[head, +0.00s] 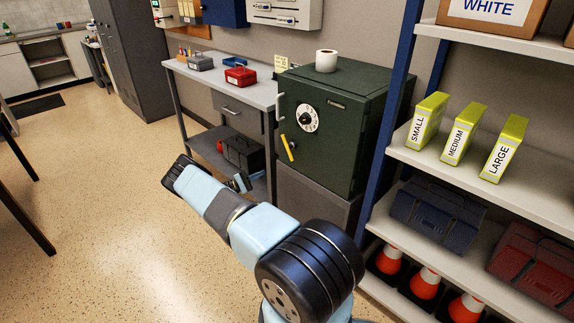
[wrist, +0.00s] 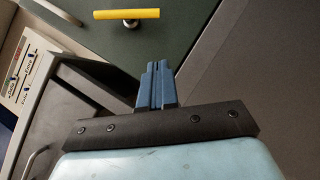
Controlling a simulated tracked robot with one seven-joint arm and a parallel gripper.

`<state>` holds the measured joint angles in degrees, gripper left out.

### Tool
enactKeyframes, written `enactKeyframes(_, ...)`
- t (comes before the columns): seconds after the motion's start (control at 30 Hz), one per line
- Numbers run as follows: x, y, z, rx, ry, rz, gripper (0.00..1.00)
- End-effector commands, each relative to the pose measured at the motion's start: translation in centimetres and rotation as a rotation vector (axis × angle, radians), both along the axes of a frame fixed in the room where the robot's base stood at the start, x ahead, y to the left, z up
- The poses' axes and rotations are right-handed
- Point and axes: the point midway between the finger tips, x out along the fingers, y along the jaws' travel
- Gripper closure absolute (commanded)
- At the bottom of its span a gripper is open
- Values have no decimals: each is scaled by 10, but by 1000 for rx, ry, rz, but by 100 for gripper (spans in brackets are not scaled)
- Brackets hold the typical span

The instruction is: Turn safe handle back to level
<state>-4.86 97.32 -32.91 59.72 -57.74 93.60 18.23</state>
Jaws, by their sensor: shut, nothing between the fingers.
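The dark green safe (head: 325,125) stands against the wall with its door facing the aisle. Its yellow handle (head: 287,148) sits below the white dial (head: 307,117) and is steeply tilted, its upper end leaning left. In the wrist view the yellow handle (wrist: 127,14) shows at the top, on its small mount. My gripper (wrist: 158,66) is shut and empty; its blue fingers lie below and slightly right of the handle in that picture, apart from it. In the head view my gripper (head: 242,182) is small, low and left of the handle, partly hidden by my arm.
A grey table (head: 225,84) with a red cash box (head: 240,75) stands left of the safe, a dark toolbox (head: 243,153) on its lower shelf. A paper roll (head: 326,61) sits on the safe. A loaded shelf rack (head: 480,185) stands close on the right. Floor at left is open.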

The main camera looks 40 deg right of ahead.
Motion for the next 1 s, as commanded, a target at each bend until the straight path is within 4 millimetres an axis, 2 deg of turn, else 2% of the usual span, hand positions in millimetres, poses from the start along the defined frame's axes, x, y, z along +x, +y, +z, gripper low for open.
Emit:
enactKeyframes(0.1, -2, 1, -13, -23, 20, 18, 100)
enactKeyframes(0.2, -2, 1, -16, -31, 25, 26, 100)
enactKeyframes(0.63, -4, -3, -14, -30, 26, 25, 100)
enactKeyframes(0.77, -8, -14, -9, -30, 27, 25, 100)
enactKeyframes(1.0, -23, -49, 6, -30, 26, 23, 100)
